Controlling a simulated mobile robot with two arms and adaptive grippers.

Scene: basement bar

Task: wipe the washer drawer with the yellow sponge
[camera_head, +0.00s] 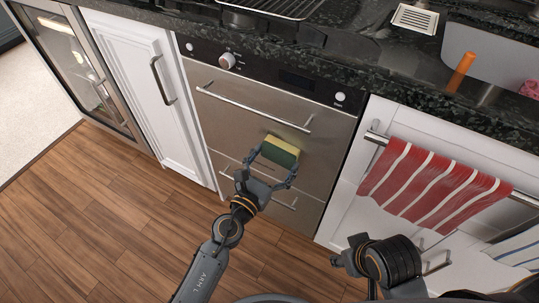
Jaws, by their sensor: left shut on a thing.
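The washer drawer (235,130) is a brushed-metal front below a dark control panel with knobs, in the middle of the head view. It has a long bar handle across its top and another lower down. My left gripper (271,163) is in front of it, shut on the yellow sponge (281,148), which has a dark green side. The sponge is between the two handles, close to the metal; I cannot tell if it touches. A yellowish tint shows on the metal above it. My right gripper (352,262) is low at the right, partly hidden, its fingers unclear.
A red striped towel (430,185) hangs on a bar on the white cabinet at right. The dark counter (340,65) runs above, with a sink (495,58) at right. A white cabinet (140,85) stands at left. The wood floor (110,215) is clear at lower left.

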